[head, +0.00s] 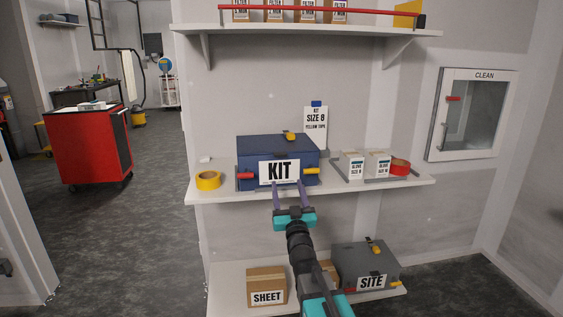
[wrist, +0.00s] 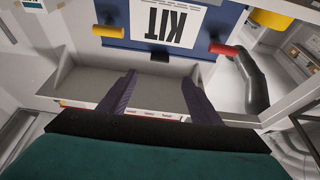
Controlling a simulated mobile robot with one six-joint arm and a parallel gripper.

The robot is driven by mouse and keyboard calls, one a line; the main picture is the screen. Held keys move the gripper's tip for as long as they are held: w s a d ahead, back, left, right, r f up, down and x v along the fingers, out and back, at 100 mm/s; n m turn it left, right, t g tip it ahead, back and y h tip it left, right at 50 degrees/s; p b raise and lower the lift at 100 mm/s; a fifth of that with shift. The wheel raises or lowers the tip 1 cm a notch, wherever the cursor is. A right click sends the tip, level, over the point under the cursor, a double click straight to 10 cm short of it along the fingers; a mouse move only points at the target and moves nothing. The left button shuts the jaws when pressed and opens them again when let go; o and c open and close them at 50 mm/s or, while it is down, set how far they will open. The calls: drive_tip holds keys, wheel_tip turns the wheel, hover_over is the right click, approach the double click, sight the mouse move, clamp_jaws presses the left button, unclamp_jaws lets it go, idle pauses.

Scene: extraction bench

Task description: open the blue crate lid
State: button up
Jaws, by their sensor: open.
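The blue crate (head: 247,165) stands on the middle shelf and bears a white KIT label (head: 279,171). Its lid (head: 265,144) lies shut on top, with a yellow and black piece (head: 289,135) on it. A red handle (head: 245,175) and a yellow handle (head: 311,171) stick out at its front. My gripper (head: 290,183) is open and empty, in front of the crate and low on its front face. In the wrist view the crate front (wrist: 120,43) appears upside down, beyond the spread fingers (wrist: 160,80). The crate's back is hidden.
The middle shelf (head: 385,183) also holds yellow tape (head: 208,181), two white boxes (head: 351,166) and red tape (head: 400,167). An upper shelf (head: 230,29) overhangs the crate. A grey SITE crate (head: 345,263) and a SHEET box (head: 266,278) sit below.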

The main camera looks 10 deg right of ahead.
drive_tip(key=shift+w, duration=0.1)
drive_tip(key=shift+p+x, duration=1.4)
drive_tip(key=shift+x, duration=5.4)
